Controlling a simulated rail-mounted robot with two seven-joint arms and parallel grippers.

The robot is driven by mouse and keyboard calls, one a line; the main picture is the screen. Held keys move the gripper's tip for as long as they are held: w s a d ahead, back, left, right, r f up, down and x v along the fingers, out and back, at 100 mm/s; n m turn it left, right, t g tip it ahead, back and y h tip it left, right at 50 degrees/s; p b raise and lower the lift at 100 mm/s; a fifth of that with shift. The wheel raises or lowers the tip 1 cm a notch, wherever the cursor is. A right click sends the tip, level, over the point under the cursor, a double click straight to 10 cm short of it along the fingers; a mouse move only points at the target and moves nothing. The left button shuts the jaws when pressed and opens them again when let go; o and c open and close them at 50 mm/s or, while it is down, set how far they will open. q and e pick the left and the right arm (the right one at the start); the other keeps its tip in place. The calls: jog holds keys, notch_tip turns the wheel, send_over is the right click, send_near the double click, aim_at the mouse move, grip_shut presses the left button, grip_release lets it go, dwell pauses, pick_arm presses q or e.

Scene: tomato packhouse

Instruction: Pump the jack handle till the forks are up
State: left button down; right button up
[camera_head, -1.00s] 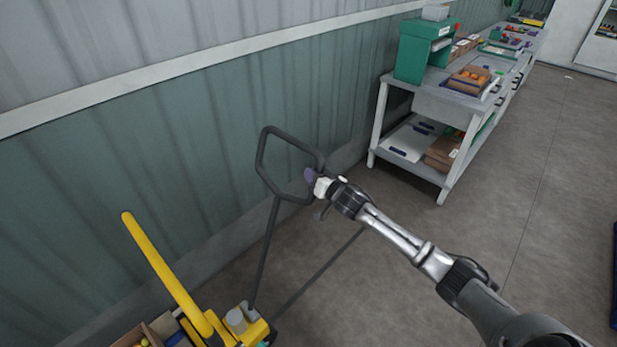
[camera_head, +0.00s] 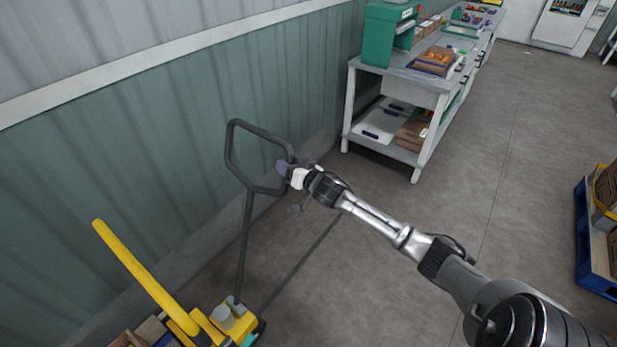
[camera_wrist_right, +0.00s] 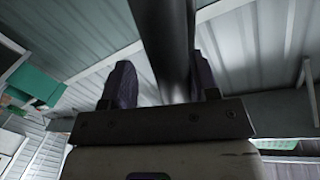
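The jack handle (camera_head: 246,225) is a dark bar with an angular loop on top, leaning up from the yellow jack body (camera_head: 236,320) at the bottom of the head view. My right gripper (camera_head: 287,171) is at the right side of the loop. In the right wrist view, its two dark purple fingers (camera_wrist_right: 160,88) stand apart on either side of a dark handle bar (camera_wrist_right: 168,40). A gap shows between the left finger and the bar; the right finger is close to it. The forks cannot be made out. My left gripper is out of view.
A yellow tube (camera_head: 145,275) slants up left of the handle. The ribbed wall (camera_head: 120,150) stands behind it. A grey workbench (camera_head: 400,85) with boxes is at the back. A blue pallet (camera_head: 594,250) with cartons is at the right edge. Floor between is clear.

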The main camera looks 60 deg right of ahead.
jog(key=p+v, duration=0.1)
jog(key=v, duration=1.1)
jog(key=shift+s+p, duration=0.25)
jog(key=shift+p, duration=0.1)
jog(key=shift+a, duration=0.1)
